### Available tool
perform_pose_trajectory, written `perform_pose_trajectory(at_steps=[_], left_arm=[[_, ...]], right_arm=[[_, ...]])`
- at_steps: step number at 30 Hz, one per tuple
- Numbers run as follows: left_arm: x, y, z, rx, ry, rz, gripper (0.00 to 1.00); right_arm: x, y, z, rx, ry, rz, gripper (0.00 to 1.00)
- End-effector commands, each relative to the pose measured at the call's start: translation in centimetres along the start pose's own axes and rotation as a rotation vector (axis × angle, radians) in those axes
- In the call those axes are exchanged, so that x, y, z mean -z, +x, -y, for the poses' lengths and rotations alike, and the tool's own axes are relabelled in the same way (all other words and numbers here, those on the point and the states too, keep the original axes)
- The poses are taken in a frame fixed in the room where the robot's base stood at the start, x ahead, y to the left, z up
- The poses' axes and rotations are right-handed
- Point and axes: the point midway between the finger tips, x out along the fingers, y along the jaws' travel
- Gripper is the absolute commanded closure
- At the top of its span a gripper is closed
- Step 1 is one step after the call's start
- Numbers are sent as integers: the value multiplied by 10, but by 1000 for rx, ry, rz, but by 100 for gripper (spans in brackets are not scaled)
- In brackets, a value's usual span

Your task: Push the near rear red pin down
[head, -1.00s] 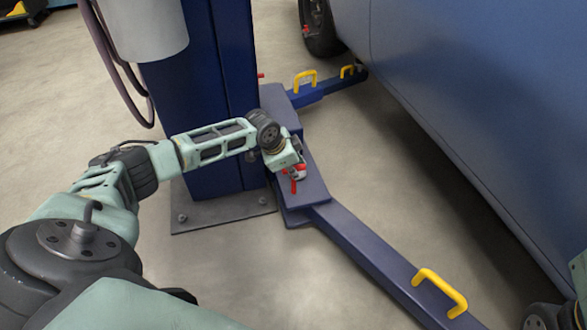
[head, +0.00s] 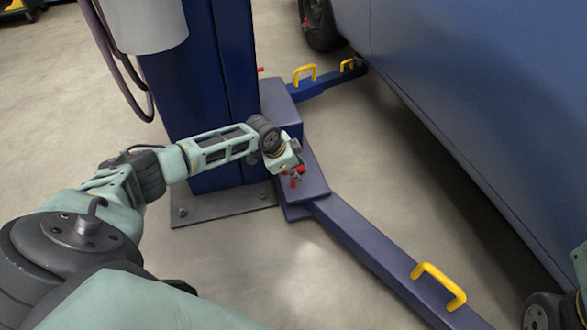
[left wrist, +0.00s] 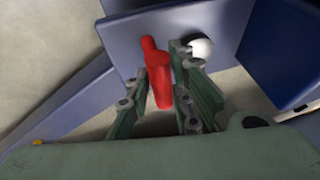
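The near red pin (head: 299,170) stands at the inner end of the near blue lift arm (head: 365,245), beside the blue post. My left gripper (head: 294,178) is right at it and partly hides it in the head view. In the left wrist view the red pin (left wrist: 160,80) is upright, with a thinner side piece at its upper left. The fingers of my left gripper (left wrist: 160,108) are apart, one on each side of the pin's near end. I cannot tell if they touch it. My right gripper is out of view.
The blue lift post (head: 205,100) rises just behind my left arm. A blue vehicle (head: 480,110) fills the right side. A yellow handle (head: 440,285) stands on the near lift arm. A white round part (left wrist: 201,48) is close to the pin. Open floor lies below the post.

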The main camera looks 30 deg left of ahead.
Motion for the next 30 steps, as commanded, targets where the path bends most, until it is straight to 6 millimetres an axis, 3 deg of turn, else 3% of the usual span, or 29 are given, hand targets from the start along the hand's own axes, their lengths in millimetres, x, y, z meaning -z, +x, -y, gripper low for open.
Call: perform_pose_trajectory(at_steps=[5, 17, 23, 30], left_arm=[[-4, 0, 3, 6, -1, 6, 64], [-2, -5, 2, 2, -3, 4, 64], [-2, -33, 2, 4, 0, 4, 64], [-2, -84, 3, 5, -1, 4, 64]], right_arm=[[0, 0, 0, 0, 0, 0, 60], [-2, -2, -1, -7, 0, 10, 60], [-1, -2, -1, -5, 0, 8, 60], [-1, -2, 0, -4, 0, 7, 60]])
